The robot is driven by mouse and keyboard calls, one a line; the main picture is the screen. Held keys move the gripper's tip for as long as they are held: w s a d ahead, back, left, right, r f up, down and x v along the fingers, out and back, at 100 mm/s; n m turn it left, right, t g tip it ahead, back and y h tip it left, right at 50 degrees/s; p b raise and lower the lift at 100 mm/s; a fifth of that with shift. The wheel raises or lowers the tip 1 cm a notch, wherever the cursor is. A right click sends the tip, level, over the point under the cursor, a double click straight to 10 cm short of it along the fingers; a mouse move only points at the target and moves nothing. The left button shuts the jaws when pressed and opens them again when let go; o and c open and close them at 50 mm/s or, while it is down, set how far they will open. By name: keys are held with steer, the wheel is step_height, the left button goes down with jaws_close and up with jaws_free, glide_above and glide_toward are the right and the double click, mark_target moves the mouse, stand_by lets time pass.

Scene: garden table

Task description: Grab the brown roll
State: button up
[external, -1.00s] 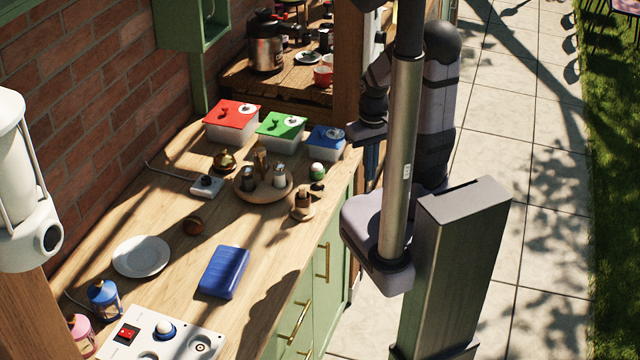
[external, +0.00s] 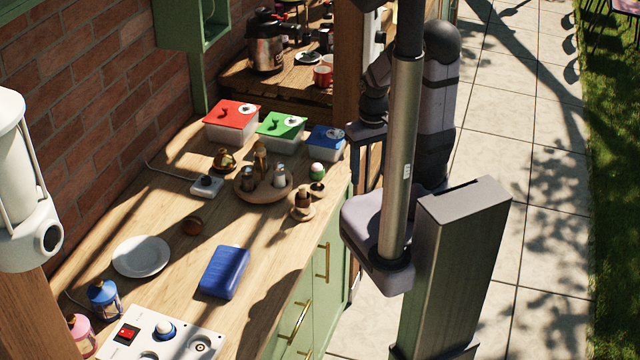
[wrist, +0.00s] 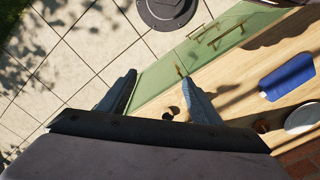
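In the external view my gripper (external: 367,165) is beyond the counter's right edge, well apart from the roll and partly hidden by my arm.
A round wooden tray (external: 263,190) with shakers, a white socket block (external: 207,186) and lidded boxes (external: 280,132) stand behind. A lantern (external: 104,300) and a white panel (external: 160,335) are at front left.

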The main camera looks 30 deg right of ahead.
stand_by(0.3)
step_height(320, 180, up, 5)
steer(key=w+a+f+n+t+y+b, duration=0.1)
steer(key=w+a+n+t+b, duration=0.25)
steer(key=w, duration=0.65)
steer(key=w+a+f+n+t+b, duration=0.15)
steer(key=w+a+t, duration=0.35)
steer(key=w, duration=0.5)
steer(key=w+a+r+n+y+b, duration=0.1)
steer(key=a+n+y+b, duration=0.15)
steer(key=a, duration=0.55)
steer(key=w+a+r+n+y+b, duration=0.1)
steer(key=a+y, duration=0.2)
steer(key=a, duration=0.4)
steer(key=s+a+n+g+y+b, duration=0.15)
steer(key=s+a+n+y, duration=0.45)
steer(key=a, duration=0.7)
step_height(320, 180, down, 20)
steer(key=shift+s+d+r+m+h, duration=0.1)
steer(key=shift+m+h, duration=0.1)
steer(key=shift+m, duration=0.35)
steer(key=shift+d+r+m+h, duration=0.1)
steer(key=shift+m+h, duration=0.05)
steer(key=shift+m, duration=0.35)
steer(key=shift+a, duration=0.15)
